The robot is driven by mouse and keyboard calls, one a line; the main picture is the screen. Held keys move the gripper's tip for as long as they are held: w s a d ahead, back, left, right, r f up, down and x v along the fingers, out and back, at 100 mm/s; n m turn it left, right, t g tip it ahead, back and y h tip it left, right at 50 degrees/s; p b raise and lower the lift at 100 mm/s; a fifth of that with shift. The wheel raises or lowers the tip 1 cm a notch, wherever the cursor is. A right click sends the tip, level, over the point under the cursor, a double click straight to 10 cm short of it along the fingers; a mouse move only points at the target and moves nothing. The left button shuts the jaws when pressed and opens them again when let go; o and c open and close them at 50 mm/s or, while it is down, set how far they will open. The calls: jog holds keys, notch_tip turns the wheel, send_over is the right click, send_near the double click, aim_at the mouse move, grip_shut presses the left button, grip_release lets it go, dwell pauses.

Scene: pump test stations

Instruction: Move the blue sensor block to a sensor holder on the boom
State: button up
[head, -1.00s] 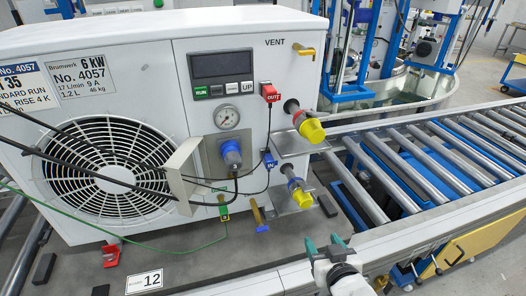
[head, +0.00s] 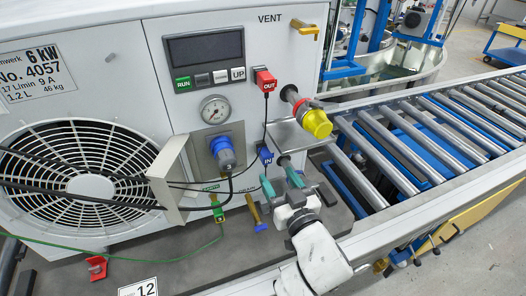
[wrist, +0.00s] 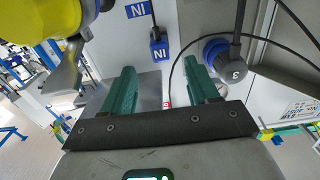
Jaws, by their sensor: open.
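The blue sensor block (head: 265,155), marked IN, sits against the white machine's front, below the red block marked OUT (head: 264,80). A thin black cable runs up from it. In the wrist view the blue block (wrist: 158,46) lies ahead of my fingers, roughly between them and apart from them. My gripper (head: 281,182) is open, its teal fingers below and to the right of the block in the head view. The fingers (wrist: 160,72) are empty in the wrist view. I cannot make out a boom or sensor holder for certain.
A yellow-capped pipe (head: 316,123) juts out right of the blocks. A blue round connector (head: 223,152) and cables are to the left. A roller conveyor (head: 420,140) runs along the right.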

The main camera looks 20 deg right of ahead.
aim_at(268, 161)
jog(key=shift+w+b, duration=0.95)
jog(key=shift+w, duration=3.5)
grip_shut()
jog(key=shift+s, duration=0.1)
jog(key=shift+s, duration=2.9)
